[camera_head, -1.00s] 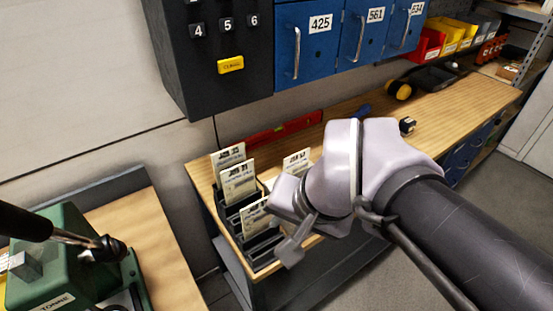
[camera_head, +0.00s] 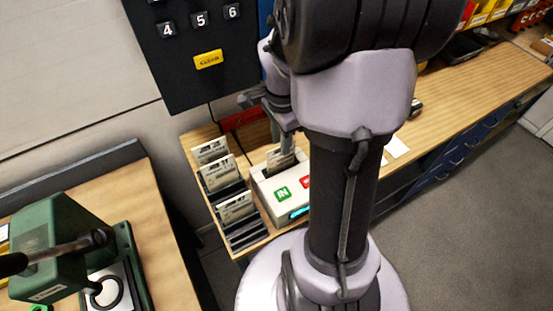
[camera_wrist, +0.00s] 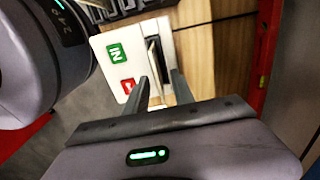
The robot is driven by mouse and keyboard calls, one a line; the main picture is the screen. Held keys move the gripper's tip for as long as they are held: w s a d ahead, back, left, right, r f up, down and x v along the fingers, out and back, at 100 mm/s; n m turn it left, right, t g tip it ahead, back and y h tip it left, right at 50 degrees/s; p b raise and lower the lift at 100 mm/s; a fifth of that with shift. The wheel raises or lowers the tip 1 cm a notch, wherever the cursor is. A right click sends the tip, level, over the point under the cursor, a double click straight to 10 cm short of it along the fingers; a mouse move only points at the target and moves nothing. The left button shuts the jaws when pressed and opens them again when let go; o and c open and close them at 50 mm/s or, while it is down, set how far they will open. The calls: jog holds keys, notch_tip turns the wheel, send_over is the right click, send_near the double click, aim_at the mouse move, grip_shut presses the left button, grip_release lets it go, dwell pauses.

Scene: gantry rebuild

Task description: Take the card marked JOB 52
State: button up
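Several white job cards stand in a dark slotted rack (camera_head: 240,222): a back card (camera_head: 210,150), a middle card (camera_head: 220,173) and a front card (camera_head: 236,207). Their numbers are too small to read surely. Another card (camera_head: 281,160) stands upright in the slot of a pale box (camera_head: 262,196) with a green IN button and a red button. My gripper (camera_head: 284,135) is over that box. In the wrist view my gripper (camera_wrist: 160,76) has its fingers apart, with the card's edge (camera_wrist: 154,58) between them. The card's number is hidden.
A dark panel (camera_head: 150,60) with number keys hangs close behind my gripper. A red level (camera_head: 240,120) lies at the bench's back. A green press (camera_head: 60,245) stands on the left bench. The wooden bench top (camera_head: 450,105) is largely clear to the right.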

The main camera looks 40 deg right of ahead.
aim_at(281, 159)
notch_tip(281, 159, down, 3)
jog(key=shift+s+a+r, duration=0.1)
jog(key=shift+a+r, duration=0.05)
jog(key=shift+r, duration=0.05)
notch_tip(281, 159, down, 5)
jog(key=shift+f+b, duration=0.1)
jog(key=shift+b, duration=0.85)
grip_shut()
